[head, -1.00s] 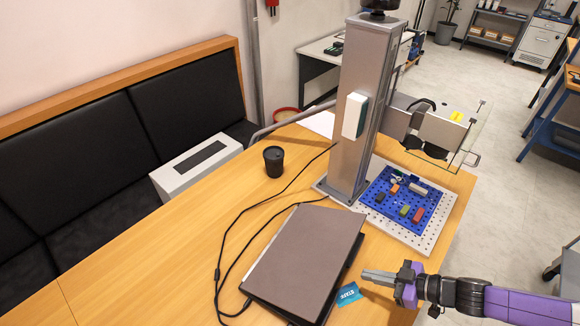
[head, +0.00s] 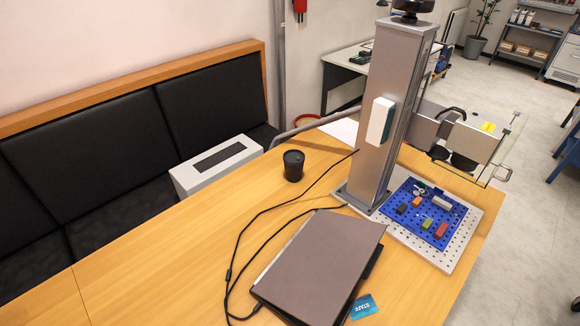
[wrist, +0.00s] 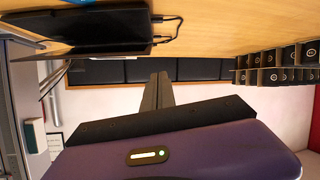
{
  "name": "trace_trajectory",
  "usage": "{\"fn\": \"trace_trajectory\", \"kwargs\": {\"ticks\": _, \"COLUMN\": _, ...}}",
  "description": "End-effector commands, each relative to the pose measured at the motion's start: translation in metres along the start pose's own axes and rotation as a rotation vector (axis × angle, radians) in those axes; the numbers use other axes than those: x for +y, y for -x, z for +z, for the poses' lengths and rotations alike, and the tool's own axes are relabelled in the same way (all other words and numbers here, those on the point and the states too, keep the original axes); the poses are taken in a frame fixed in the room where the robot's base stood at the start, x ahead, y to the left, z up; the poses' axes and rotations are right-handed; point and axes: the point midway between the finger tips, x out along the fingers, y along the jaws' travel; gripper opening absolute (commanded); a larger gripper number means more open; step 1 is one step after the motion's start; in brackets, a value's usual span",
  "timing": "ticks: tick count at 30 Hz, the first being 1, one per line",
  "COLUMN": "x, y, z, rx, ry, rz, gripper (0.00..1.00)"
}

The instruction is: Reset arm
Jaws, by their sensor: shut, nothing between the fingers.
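My gripper (wrist: 158,92) shows only in the wrist view, its two dark fingers together and empty, with my purple wrist housing below them. It is out of the head view. The wrist picture is turned over, with the wooden table (wrist: 215,28) at the top and the black bench back (wrist: 200,70) beyond the fingertips. The fingers touch nothing that I can see. In the head view the laser marker's grey column (head: 385,120) stands on the table, with a blue board (head: 405,222) of small coloured blocks at its foot.
A closed laptop (head: 318,262) lies near the table's front, with a blue card (head: 364,306) beside it and cables to its left. A black cup (head: 293,166) stands farther back. A dark rack (wrist: 280,68) shows at the right in the wrist view. The table's left part is clear.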

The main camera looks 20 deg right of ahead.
Motion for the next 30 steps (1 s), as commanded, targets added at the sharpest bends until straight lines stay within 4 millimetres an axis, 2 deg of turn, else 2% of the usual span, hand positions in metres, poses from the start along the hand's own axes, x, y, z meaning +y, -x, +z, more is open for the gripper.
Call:
{"fn": "trace_trajectory", "kwargs": {"ticks": 3, "x": -0.026, "y": 0.015, "z": -0.024, "rx": 0.024, "ry": -0.056, "rz": 0.081, "gripper": 0.00}}
{"fn": "trace_trajectory", "kwargs": {"ticks": 6, "x": -0.039, "y": 0.024, "z": -0.047, "rx": 0.045, "ry": -0.109, "rz": 0.155, "gripper": 0.00}}
{"fn": "trace_trajectory", "kwargs": {"ticks": 9, "x": -0.045, "y": 0.031, "z": -0.069, "rx": 0.064, "ry": -0.171, "rz": 0.240, "gripper": 0.00}}
{"fn": "trace_trajectory", "kwargs": {"ticks": 13, "x": -0.044, "y": 0.038, "z": -0.090, "rx": 0.087, "ry": -0.264, "rz": 0.357, "gripper": 0.00}}
{"fn": "trace_trajectory", "kwargs": {"ticks": 16, "x": -0.041, "y": 0.043, "z": -0.096, "rx": 0.093, "ry": -0.322, "rz": 0.434, "gripper": 0.00}}
{"fn": "trace_trajectory", "kwargs": {"ticks": 21, "x": -0.036, "y": 0.050, "z": -0.086, "rx": 0.074, "ry": -0.369, "rz": 0.515, "gripper": 0.00}}
{"fn": "trace_trajectory", "kwargs": {"ticks": 30, "x": -0.033, "y": 0.051, "z": -0.085, "rx": 0.071, "ry": -0.375, "rz": 0.533, "gripper": 0.00}}
